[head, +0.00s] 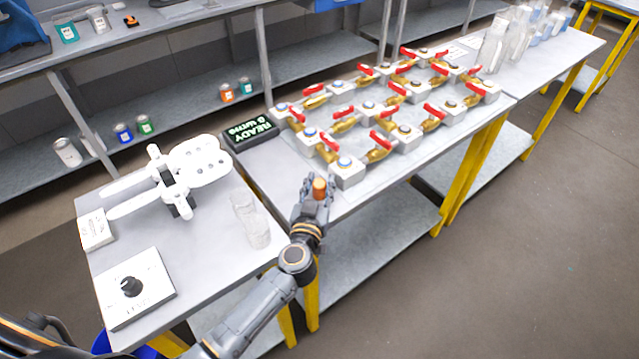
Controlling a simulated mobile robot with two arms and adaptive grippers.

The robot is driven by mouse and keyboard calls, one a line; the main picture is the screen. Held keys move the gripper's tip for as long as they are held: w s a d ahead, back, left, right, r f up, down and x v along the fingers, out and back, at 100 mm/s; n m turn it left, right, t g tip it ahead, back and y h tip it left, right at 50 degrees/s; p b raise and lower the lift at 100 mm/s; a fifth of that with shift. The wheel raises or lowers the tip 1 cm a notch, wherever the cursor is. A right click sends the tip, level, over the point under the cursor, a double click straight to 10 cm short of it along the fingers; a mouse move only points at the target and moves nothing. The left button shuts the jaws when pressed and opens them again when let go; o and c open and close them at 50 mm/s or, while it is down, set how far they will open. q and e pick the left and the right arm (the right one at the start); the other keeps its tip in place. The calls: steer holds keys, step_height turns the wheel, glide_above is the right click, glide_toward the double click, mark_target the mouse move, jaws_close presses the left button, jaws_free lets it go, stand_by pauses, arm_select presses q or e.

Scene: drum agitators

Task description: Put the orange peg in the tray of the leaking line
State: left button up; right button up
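The orange peg (319,186) stands upright between the fingertips of my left gripper (316,195), which looks shut on it. The gripper is at the front edge of the middle table, just left of the nearest white block. Lines of brass valves (376,155) with red handles and white blocks run across this table on a grey plate (345,200). I cannot tell which line leaks or make out separate trays. My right gripper is not in view.
A white fixture with holes (205,160), a clear cup (252,222) and a white dial box (134,288) are on the left table. A black display (250,131) with green text stands behind. Clear bottles (493,45) stand far right.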

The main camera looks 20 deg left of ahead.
arm_select(q)
steer(key=shift+o, duration=0.7)
